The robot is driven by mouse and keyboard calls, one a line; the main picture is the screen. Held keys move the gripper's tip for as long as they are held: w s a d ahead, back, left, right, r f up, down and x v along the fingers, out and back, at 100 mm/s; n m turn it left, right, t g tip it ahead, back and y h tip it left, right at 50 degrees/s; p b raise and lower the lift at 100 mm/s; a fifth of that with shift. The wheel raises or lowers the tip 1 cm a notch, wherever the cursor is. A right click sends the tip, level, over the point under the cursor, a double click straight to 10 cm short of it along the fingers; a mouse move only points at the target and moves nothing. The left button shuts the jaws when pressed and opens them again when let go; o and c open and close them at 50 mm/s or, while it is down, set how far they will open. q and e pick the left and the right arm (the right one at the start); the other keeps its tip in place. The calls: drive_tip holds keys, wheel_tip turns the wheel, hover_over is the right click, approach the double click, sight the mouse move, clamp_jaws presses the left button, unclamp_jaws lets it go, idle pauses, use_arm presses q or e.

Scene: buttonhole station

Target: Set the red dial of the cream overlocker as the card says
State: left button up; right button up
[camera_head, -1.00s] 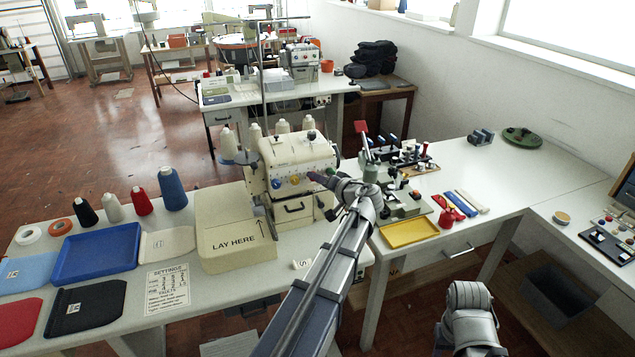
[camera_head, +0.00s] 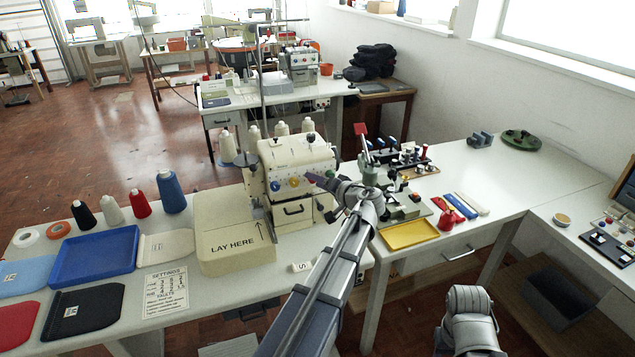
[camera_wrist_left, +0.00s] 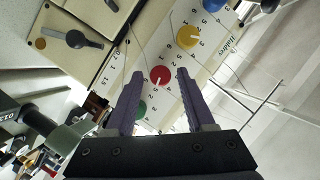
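The cream overlocker (camera_head: 290,152) stands on the table, its blue and yellow dials showing on the front. In the left wrist view its red dial (camera_wrist_left: 160,77) has a white pointer mark and printed numbers around it. My left gripper (camera_wrist_left: 160,73) is open, a fingertip on each side of the red dial with a gap to both; I cannot tell how deep they reach. In the head view my left gripper (camera_head: 317,180) is at the panel and hides the red dial. The settings card (camera_head: 166,290) lies on the table, its figures too small to read. My right gripper is out of frame.
The yellow dial (camera_wrist_left: 188,37) and green dial (camera_wrist_left: 141,108) are close to my left fingers. A cream "LAY HERE" block (camera_head: 235,235) stands left of the overlocker. A green clamp-like device (camera_head: 400,207) and yellow tray (camera_head: 412,234) are to the right.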

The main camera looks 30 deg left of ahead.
use_arm(q)
drive_tip(key=shift+o, duration=0.4)
drive_tip(key=p+v, duration=0.2)
drive_tip(key=v, duration=0.5)
drive_tip(key=shift+d+r, duration=0.15)
drive_tip(key=shift+d, duration=0.25)
drive_tip(key=shift+s, duration=0.1)
drive_tip(key=s+d+f+m+g+h, duration=0.2)
drive_tip(key=s+d+f+h, duration=0.2)
drive_tip(key=s+d, duration=0.4)
drive_tip(key=s+d+f+m+g+h, duration=0.2)
drive_tip(key=s+d+f+h, duration=0.2)
drive_tip(key=d, duration=0.7)
drive_tip(key=s+d+f+m+g+h+p, duration=0.1)
drive_tip(key=s+d+f+m+g+h, duration=0.1)
drive_tip(key=s+d+f+h, duration=0.2)
drive_tip(key=s+d+f, duration=0.3)
drive_tip(key=s+d, duration=0.2)
drive_tip(key=s, duration=0.3)
drive_tip(key=shift+d+f+m+h, duration=0.2)
drive_tip(key=shift+d+m+h, duration=0.1)
drive_tip(key=shift+m+h, duration=0.1)
